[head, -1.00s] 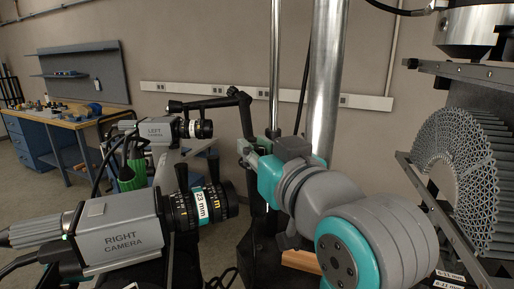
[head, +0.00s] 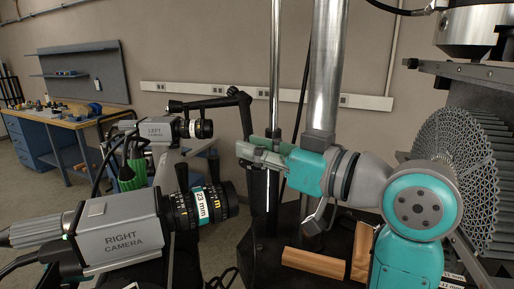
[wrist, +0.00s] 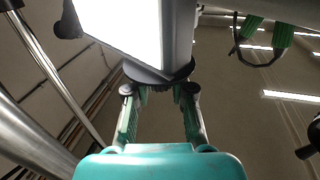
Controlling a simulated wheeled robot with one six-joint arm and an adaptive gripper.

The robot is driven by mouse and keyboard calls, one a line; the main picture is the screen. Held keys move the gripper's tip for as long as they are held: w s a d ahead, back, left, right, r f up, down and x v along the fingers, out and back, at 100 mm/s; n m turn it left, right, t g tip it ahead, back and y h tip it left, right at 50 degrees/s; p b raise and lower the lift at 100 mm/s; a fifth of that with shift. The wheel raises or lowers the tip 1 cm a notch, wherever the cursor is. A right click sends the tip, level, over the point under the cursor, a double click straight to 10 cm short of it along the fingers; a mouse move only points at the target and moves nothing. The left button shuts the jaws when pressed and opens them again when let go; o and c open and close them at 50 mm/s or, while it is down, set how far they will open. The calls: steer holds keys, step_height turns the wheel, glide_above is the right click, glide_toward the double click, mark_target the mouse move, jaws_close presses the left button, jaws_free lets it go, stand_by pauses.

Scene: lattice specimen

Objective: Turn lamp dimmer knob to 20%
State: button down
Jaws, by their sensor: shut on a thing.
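In the wrist view, a lamp (wrist: 122,25) with a bright white panel hangs at the top. A dark round knob (wrist: 158,73) sits at its lower end. The two green-padded fingers of my gripper (wrist: 160,92) reach up to the knob from either side and are shut on it. The knob's markings and setting cannot be read. In the head view, my gripper (head: 243,152) points left at the centre, beside the black upright; I cannot make out the lamp or knob there.
The right camera (head: 118,228) and left camera (head: 160,130) stand to the left of my gripper. A metal column (head: 325,80) rises just behind my arm. A round lattice specimen (head: 455,150) is at the right. Wooden blocks (head: 313,263) lie below my arm.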

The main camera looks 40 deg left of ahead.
steer(key=n+g+h, duration=0.1)
steer(key=n+g, duration=0.2)
steer(key=g, duration=0.1)
steer(key=n+g+h, duration=0.1)
steer(key=n+g, duration=0.2)
steer(key=g, duration=0.2)
steer(key=shift+w+g+h, duration=0.1)
steer(key=shift+g+h, duration=0.2)
steer(key=shift+h, duration=0.1)
steer(key=n+g+h, duration=0.6)
steer(key=h, duration=0.1)
steer(key=shift+n, duration=0.3)
steer(key=shift+g+h, duration=0.3)
steer(key=shift+g, duration=0.1)
steer(key=c, duration=1)
jaws_free()
steer(key=shift+o, duration=0.2)
steer(key=shift+r, duration=0.1)
step_height(320, 180, up, 10)
steer(key=shift+f, duration=0.1)
